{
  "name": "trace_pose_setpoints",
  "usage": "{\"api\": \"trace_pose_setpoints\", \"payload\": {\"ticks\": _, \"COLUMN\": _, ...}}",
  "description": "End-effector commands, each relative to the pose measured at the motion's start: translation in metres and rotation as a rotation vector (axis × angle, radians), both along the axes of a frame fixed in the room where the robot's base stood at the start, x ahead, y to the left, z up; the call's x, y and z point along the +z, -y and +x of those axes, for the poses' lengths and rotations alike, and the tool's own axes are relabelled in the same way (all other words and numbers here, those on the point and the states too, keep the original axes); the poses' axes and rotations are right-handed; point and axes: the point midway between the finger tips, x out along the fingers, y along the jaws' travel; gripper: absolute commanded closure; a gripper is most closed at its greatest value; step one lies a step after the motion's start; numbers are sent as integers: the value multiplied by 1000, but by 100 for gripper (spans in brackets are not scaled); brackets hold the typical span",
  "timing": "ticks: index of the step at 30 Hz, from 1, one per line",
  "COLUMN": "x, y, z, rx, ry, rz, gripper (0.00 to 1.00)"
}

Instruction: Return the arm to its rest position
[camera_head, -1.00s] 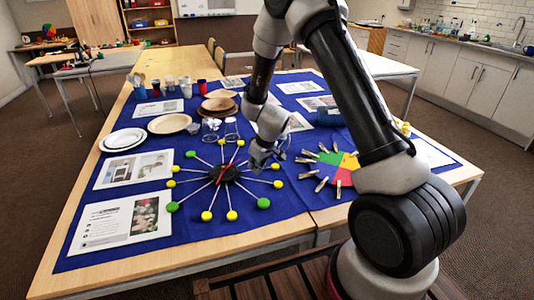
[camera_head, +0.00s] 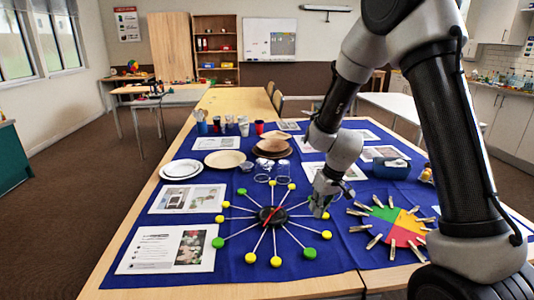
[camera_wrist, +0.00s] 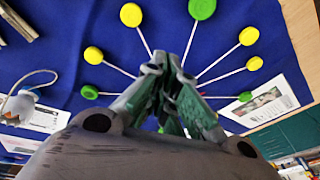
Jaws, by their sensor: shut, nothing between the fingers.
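My gripper (camera_head: 319,208) hangs fingers down over the blue-covered table (camera_head: 240,262), at the right side of a spoked wheel with a black hub (camera_head: 270,217) and green and yellow knobs. Its fingers are together with nothing between them. In the wrist view, my gripper (camera_wrist: 168,68) has its fingers converging, with white spokes and knobs such as a yellow one (camera_wrist: 131,15) beyond them. I cannot tell whether the fingertips touch the wheel. The arm reaches in from the right, bent downward at the wrist.
Right of my gripper lies a coloured disc (camera_head: 407,227) with clothespins around it. Behind are glass jars (camera_head: 282,171), brown bowls (camera_head: 272,146), plates (camera_head: 182,169) and cups (camera_head: 259,127). Printed sheets (camera_head: 188,199) lie left. A blue case (camera_head: 391,168) lies at the right.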

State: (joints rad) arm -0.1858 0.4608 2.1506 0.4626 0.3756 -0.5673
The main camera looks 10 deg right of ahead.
Motion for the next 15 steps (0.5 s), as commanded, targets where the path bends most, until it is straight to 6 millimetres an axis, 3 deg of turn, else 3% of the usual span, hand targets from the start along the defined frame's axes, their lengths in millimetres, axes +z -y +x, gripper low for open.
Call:
{"api": "trace_pose_setpoints", "payload": {"ticks": 3, "x": 24, "y": 10, "z": -48, "rx": -54, "ry": -132, "rz": 0, "gripper": 100}}
{"api": "trace_pose_setpoints", "payload": {"ticks": 8, "x": 72, "y": 31, "z": -94, "rx": -117, "ry": -203, "rz": -24, "gripper": 100}}
{"api": "trace_pose_setpoints", "payload": {"ticks": 15, "x": 154, "y": 76, "z": -169, "rx": -225, "ry": -195, "rz": -84, "gripper": 100}}
